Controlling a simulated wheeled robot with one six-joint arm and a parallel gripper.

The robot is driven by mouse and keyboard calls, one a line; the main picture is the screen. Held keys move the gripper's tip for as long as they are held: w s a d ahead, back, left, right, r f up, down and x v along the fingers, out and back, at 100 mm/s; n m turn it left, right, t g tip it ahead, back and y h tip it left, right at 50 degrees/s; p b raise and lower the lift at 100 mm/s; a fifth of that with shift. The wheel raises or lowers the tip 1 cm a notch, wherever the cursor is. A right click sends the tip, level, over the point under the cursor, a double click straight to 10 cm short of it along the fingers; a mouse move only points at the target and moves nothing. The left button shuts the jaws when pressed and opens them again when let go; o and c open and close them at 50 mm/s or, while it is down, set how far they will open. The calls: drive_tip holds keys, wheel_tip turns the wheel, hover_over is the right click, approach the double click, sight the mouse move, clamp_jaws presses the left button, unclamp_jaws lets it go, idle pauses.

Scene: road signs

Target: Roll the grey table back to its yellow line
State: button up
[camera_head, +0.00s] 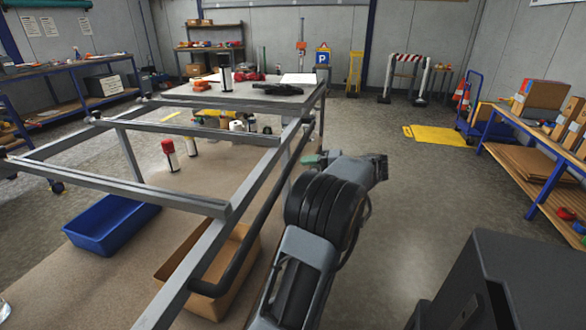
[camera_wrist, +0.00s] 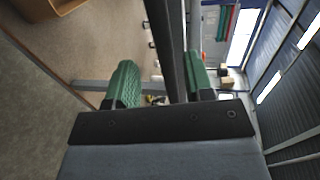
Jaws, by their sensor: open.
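The grey table (camera_head: 180,131) is a long metal frame that fills the left and middle of the head view, with a flat top at its far end. A dark bar (camera_head: 262,215) runs along its right side. My gripper (camera_head: 314,159) is beside this bar, near its far part. In the wrist view the dark bar (camera_wrist: 167,45) passes between the two green fingers of my gripper (camera_wrist: 160,86), with gaps beside it. The jaws are open. A small yellow patch (camera_head: 171,116) shows on the floor behind the frame; I cannot tell if it is the yellow line.
A blue crate (camera_head: 88,232) and a brown crate (camera_head: 222,262) stand low under the frame. A yellow plate (camera_head: 440,135), a blue trolley (camera_head: 478,125) and a box-laden bench (camera_head: 520,130) are to the right. The floor between is clear.

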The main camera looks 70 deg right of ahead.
drive_tip(key=v, duration=0.6)
drive_tip(key=shift+p, duration=0.4)
drive_tip(key=shift+s, duration=0.2)
